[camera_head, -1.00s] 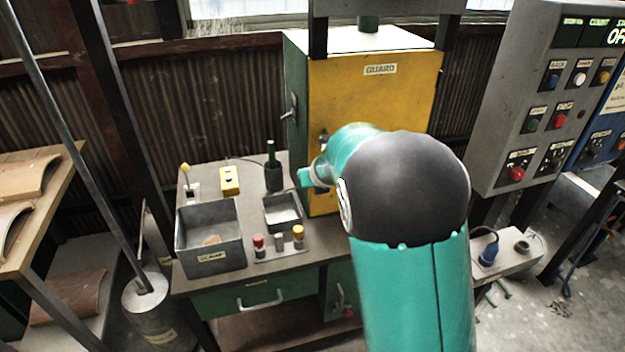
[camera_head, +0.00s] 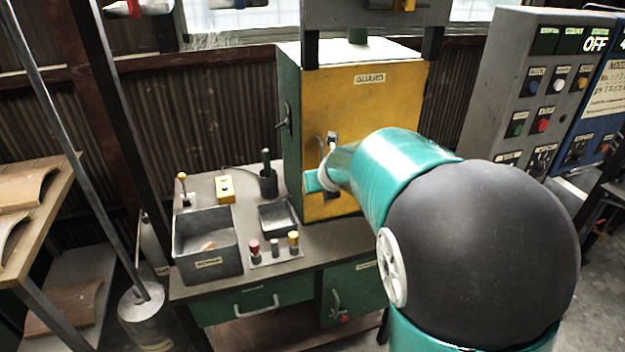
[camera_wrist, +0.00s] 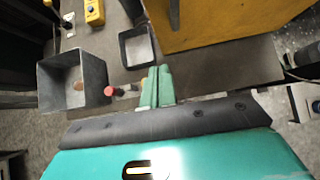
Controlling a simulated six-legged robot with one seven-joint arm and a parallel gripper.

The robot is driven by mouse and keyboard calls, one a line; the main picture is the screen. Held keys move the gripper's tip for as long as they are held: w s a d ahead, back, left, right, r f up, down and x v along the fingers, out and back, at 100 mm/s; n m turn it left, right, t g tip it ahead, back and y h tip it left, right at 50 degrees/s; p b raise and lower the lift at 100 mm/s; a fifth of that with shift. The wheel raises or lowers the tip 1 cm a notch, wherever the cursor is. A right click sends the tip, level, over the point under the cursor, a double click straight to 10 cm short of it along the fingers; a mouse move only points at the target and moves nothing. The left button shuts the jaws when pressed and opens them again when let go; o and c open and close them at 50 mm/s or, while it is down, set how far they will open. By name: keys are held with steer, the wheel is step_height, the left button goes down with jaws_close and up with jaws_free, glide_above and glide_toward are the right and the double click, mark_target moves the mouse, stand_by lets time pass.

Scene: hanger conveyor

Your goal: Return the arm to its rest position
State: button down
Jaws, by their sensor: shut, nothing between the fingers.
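My arm shows in the head view as teal links with a large black joint at the lower right. My gripper (camera_head: 312,181) is in front of the yellow guard box (camera_head: 345,120), at its lower left, over the bench. In the wrist view my gripper (camera_wrist: 157,84) has its two teal fingers side by side, shut with nothing between them. The fingers point toward the bench top, just beside a small grey tray (camera_wrist: 136,64). Whether the fingers touch anything below cannot be told.
On the green bench (camera_head: 215,292) are a grey bin (camera_head: 208,265), the small tray, a row of coloured knobs (camera_head: 274,248), a yellow switch box (camera_head: 224,188) and a dark holder (camera_head: 268,180). A grey control panel (camera_head: 540,85) stands right. A wooden rack (camera_head: 50,200) stands left.

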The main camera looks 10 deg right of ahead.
steer(key=s+r+n+g, duration=0.1)
steer(key=s+r+n, duration=0.1)
steer(key=s+n, duration=1.5)
steer(key=s+r+n+g, duration=0.2)
steer(key=s+r+n, duration=0.1)
steer(key=s+n, duration=1.4)
steer(key=shift+d+r+n+h, duration=0.15)
steer(key=shift+d+n+h, duration=0.05)
steer(key=shift+n+h, duration=0.25)
